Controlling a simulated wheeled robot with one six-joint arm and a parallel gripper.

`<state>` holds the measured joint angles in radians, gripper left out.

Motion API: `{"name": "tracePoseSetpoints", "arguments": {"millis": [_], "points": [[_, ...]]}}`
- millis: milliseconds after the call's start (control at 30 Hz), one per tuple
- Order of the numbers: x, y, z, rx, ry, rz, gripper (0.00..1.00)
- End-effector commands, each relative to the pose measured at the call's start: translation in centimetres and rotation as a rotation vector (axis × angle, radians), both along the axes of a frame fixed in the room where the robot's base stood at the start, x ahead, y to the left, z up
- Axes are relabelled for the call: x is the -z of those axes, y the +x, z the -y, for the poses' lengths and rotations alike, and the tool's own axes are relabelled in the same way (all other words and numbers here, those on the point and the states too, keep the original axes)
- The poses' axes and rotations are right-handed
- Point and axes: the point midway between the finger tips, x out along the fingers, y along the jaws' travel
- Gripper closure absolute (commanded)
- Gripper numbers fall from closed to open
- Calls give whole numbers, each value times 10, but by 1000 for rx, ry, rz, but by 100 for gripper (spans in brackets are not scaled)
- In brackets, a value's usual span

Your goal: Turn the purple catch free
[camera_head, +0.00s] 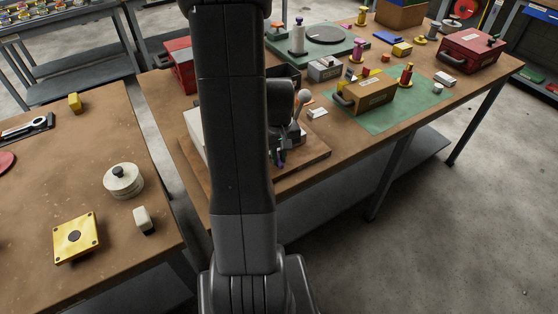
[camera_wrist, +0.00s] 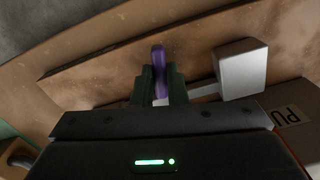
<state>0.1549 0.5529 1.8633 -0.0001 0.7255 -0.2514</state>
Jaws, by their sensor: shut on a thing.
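The purple catch (camera_wrist: 158,60) shows in the wrist view as a narrow upright purple piece. My gripper (camera_wrist: 158,86) is shut on it, with one dark finger on each side. In the head view a small bit of purple (camera_head: 281,164) shows beside my gripper (camera_head: 281,152), at the front of a white box on a wooden board (camera_head: 310,158). My arm hides most of that box.
A silver block (camera_wrist: 240,70) stands just right of my gripper in the wrist view. On the bench, a tan box with a handle (camera_head: 366,94) sits on a green mat (camera_head: 400,122) to the right. A red case (camera_head: 470,50) stands farther right.

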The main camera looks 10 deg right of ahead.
Motion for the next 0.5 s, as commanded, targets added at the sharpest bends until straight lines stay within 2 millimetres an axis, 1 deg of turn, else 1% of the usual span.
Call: {"name": "tracePoseSetpoints", "arguments": {"millis": [133, 167, 200, 233, 500], "points": [[0, 0, 0, -129, 0, 0, 100], [0, 0, 0, -122, 0, 0, 81], [0, 0, 0, -120, 0, 0, 74], [0, 0, 0, -119, 0, 0, 72], [-1, 0, 0, -118, 0, 0, 72]]}}
